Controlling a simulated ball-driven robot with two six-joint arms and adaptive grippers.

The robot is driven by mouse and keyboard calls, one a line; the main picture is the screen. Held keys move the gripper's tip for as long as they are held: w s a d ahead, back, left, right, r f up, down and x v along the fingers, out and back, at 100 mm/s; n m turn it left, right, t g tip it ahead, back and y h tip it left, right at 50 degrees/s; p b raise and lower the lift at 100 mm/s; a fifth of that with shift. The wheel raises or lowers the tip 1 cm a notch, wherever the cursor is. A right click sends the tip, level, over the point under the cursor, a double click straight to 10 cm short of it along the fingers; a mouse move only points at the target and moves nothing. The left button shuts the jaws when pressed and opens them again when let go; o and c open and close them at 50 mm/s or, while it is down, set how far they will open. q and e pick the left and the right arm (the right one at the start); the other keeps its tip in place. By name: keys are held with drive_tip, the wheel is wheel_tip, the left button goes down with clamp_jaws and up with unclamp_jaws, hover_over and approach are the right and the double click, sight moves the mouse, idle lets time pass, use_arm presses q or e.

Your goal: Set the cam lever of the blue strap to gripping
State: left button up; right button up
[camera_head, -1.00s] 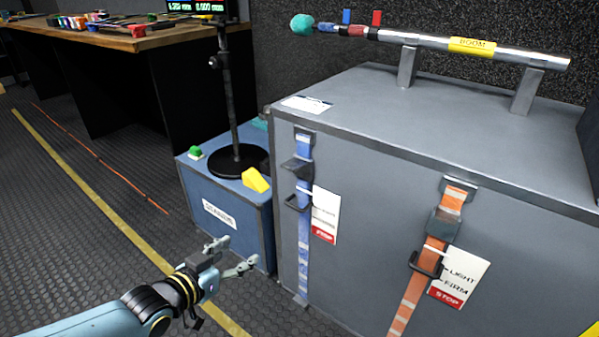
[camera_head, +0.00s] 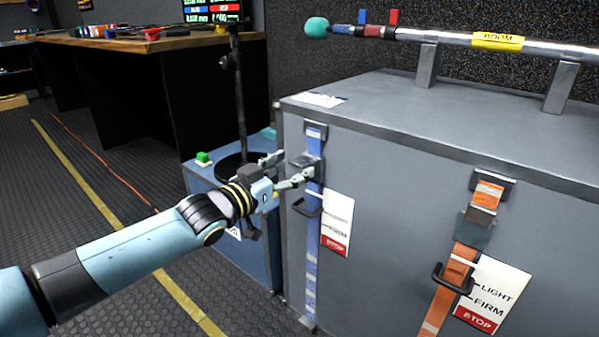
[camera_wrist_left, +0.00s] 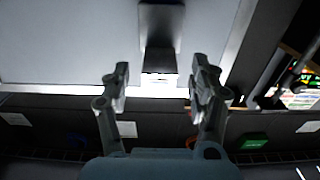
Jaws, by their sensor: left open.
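The blue strap (camera_head: 311,268) runs down the front of the large grey case (camera_head: 400,200). Its grey cam lever (camera_head: 304,160) sits near the strap's upper end, sticking out from the case; a dark loop (camera_head: 306,206) is below it. My left gripper (camera_head: 292,167) is open just in front of the lever, partly overlapping it in the head view. In the left wrist view, a dark piece that looks like the lever (camera_wrist_left: 161,38) lies ahead between the open fingers (camera_wrist_left: 160,80); I cannot tell whether they touch it. My right gripper is out of view.
A tag (camera_head: 337,222) reading LIGHT, FIRM and STOP hangs beside the blue strap. An orange strap (camera_head: 463,262) with its own tag is to the right. A boom pole (camera_head: 480,42) rests on the case. A blue box (camera_head: 200,182) and stand (camera_head: 239,90) are close behind the gripper.

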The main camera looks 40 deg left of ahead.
sight(299, 162)
use_arm(q)
drive_tip(key=shift+w+d, duration=0.15)
drive_tip(key=shift+w, duration=1.35)
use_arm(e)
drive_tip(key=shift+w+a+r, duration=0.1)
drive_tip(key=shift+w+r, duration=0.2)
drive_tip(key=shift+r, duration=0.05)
